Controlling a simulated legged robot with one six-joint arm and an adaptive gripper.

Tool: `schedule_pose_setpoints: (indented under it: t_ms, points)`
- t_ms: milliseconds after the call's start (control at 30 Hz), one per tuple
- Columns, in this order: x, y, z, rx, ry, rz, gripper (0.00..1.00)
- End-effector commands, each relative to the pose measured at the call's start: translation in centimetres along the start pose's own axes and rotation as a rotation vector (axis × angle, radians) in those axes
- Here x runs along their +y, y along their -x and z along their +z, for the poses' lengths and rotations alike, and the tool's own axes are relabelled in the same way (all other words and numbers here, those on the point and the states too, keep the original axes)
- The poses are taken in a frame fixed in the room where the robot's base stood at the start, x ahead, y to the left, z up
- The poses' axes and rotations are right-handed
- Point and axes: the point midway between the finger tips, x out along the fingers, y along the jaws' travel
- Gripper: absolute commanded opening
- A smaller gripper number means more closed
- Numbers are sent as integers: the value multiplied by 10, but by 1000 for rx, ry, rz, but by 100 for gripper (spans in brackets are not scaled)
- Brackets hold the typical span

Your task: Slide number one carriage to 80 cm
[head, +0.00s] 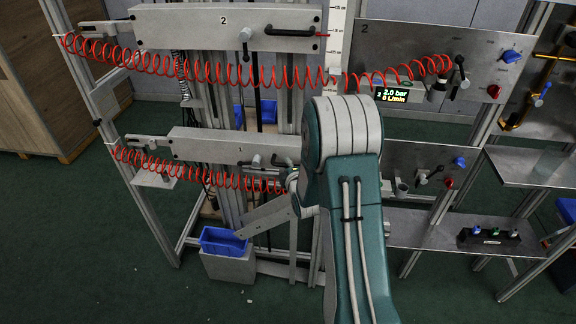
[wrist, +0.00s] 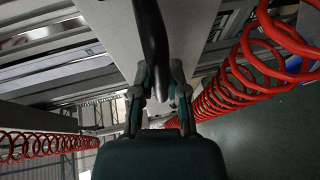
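The lower carriage (head: 215,147) is a long grey bar with a small number on its face that looks like 1. It has a lever (head: 256,160) and a dark handle (head: 284,163) near its right end. In the wrist view the black handle (wrist: 152,40) runs down between the fingers of my gripper (wrist: 158,72). Both fingertips appear closed against its sides. In the head view my arm hides most of the gripper and the carriage's right end. A white upright scale (head: 338,30) with cm marks stands behind; my arm covers its lower part.
The upper carriage (head: 223,28), marked 2, sits above. Red coiled hoses (head: 200,72) hang along both carriages; one (wrist: 225,95) passes close right of my gripper. A panel (head: 430,60) with a lit display (head: 400,92) is at right. A blue bin (head: 222,241) stands low.

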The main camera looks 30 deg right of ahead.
Motion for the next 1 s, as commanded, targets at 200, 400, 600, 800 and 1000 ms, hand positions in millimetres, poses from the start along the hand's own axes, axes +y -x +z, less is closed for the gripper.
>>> schedule_pose_setpoints:
  t_ms: [200, 400, 600, 800, 1000]
  points:
    - [-8, -1, 0, 0, 0, -7, 0]
    - [-41, -7, 3, -1, 0, -13, 0]
    - [-77, -14, 6, -1, -1, -13, 0]
    - [-100, -19, 8, -1, -1, -11, 0]
    - [-107, -19, 8, -1, -1, -13, 0]
